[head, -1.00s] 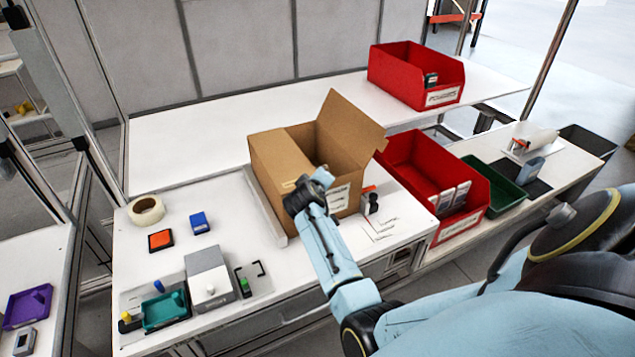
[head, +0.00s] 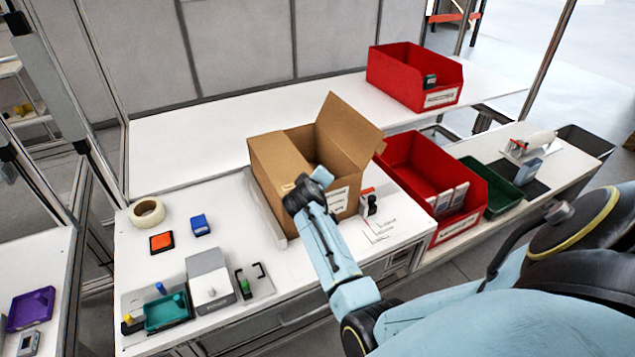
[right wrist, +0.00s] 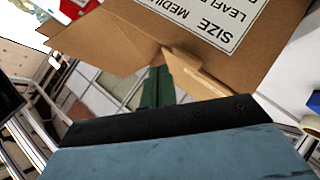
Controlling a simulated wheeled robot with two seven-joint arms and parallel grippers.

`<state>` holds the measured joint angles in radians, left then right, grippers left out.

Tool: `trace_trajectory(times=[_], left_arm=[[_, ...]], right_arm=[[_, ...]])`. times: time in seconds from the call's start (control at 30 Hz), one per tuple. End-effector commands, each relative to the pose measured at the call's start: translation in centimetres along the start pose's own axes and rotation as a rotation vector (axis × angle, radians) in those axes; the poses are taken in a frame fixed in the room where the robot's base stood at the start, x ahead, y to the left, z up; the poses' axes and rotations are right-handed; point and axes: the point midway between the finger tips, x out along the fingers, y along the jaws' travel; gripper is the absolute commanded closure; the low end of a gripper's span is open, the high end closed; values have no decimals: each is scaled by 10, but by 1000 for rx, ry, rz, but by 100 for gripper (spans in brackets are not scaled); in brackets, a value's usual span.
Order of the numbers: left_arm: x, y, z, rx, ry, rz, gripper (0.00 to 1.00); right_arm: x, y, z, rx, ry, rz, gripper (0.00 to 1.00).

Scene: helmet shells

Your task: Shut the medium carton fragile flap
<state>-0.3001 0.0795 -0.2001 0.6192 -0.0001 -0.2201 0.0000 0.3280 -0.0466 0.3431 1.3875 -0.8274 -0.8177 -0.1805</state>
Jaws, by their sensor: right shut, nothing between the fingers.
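The medium carton (head: 275,165) stands on the near white table with its top open. One large flap (head: 348,125) stands up at its right side and leans outward. I cannot read the word fragile on any flap. My right gripper (head: 300,188) is at the near side of the carton, by its upper edge; it is shut and empty. In the right wrist view the carton's label (right wrist: 215,15) reads SIZE and MEDIUM, partly cut off, and brown cardboard is close ahead of the gripper (right wrist: 160,85). I cannot tell whether they touch. My left gripper is out of view.
Red bins (head: 435,165) and a green bin (head: 500,190) stand right of the carton. A tape roll (head: 147,212), a blue box (head: 199,224), an orange pad (head: 161,242) and a grey box (head: 210,280) lie to the left. The back table is clear at left.

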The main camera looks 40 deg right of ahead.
Motion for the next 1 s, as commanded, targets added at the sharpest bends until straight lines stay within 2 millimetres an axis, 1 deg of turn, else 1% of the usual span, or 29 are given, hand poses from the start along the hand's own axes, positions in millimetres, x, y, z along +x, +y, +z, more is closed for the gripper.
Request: trace_trajectory(times=[0.17, 0.27, 0.47, 0.57, 0.8, 1.0], left_arm=[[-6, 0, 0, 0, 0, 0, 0], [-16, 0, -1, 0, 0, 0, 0], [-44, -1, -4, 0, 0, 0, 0], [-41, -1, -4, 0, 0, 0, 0], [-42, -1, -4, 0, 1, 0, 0], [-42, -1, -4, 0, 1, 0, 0]], right_arm=[[-3, 4, -3, -1, 0, 0, 100], [-8, 12, -9, -1, 1, -1, 100], [-23, 31, -24, -2, 3, -1, 100], [-34, 36, -19, 0, 4, 0, 100], [-68, 55, -13, 1, 5, -1, 100], [-91, 70, -8, 0, 4, -1, 100]])
